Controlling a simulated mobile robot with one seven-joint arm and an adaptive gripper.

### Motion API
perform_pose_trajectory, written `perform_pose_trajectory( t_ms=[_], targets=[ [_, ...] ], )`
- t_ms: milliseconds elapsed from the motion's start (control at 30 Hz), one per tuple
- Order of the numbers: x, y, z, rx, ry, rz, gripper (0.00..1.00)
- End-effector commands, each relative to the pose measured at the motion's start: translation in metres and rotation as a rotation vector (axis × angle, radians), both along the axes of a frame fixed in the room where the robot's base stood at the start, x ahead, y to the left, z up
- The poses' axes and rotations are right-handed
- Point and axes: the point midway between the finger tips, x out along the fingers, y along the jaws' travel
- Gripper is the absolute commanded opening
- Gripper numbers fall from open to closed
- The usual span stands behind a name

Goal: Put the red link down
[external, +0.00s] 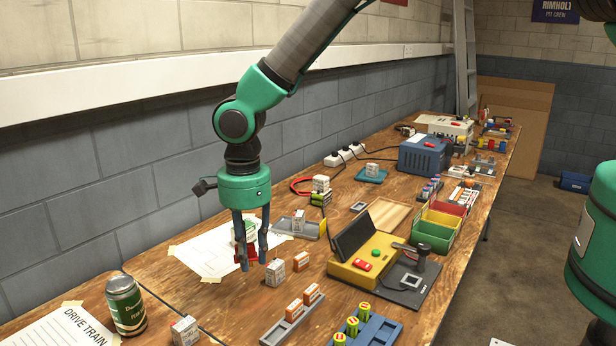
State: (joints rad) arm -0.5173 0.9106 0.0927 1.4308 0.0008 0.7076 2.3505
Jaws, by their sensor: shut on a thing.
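The red link (250,254) shows as a small red piece between the fingers of my gripper (254,262). My gripper points straight down and is shut on it. The fingers hide part of the link. They are in front of a white paper sheet (200,252) taped to the wooden bench (170,300); I cannot tell whether the link touches the sheet. A white and green block (240,231) shows just behind the fingers.
A white block (275,273) and an orange and white block (301,262) stand close right of the fingers. A grey tray (312,226) is behind. A yellow device (352,277) stands further right, a green can (126,306) at front left.

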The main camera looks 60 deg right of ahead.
Motion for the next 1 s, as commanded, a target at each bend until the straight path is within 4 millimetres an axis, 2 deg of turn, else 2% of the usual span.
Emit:
perform_pose_trajectory(
  t_ms=[267, 500, 800, 1000],
  targets=[
    [0.035, -0.086, 0.0, 0.003, -0.002, -0.099, 0.0],
    [0.06, -0.178, 0.002, 0.004, -0.003, -0.199, 0.0],
    [0.074, -0.294, 0.003, 0.007, -0.005, -0.325, 0.0],
    [0.074, -0.372, 0.004, 0.007, -0.006, -0.408, 0.0]
  ],
)
